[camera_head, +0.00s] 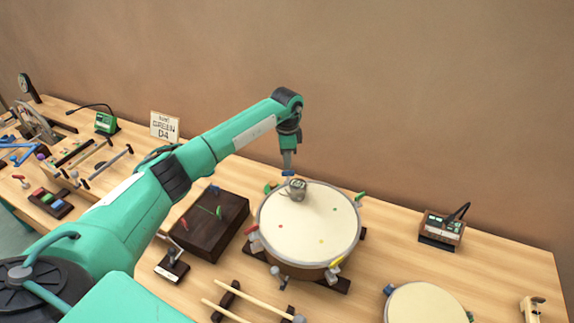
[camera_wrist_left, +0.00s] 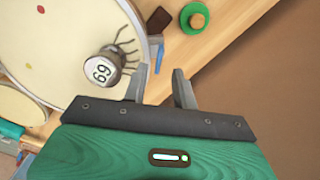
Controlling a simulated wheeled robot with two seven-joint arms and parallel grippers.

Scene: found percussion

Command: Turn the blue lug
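The drum (camera_head: 318,222) has a cream head and coloured lugs around its rim. The blue lug (camera_head: 288,173) is at its far edge, directly below my left gripper (camera_head: 288,167). In the left wrist view a small blue piece (camera_wrist_left: 155,40), seemingly this lug, lies just beyond the fingertips. My left gripper (camera_wrist_left: 161,70) is open there, with its two fingers apart and nothing visible between them. In the head view the gripper points down close to the lug; I cannot tell if it touches. My right gripper is not in view.
Green (camera_head: 360,196), yellow (camera_head: 337,261) and red (camera_head: 254,228) lugs stick out around the rim. A dark wooden box (camera_head: 205,225) stands left of the drum. A wall rises behind the table.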

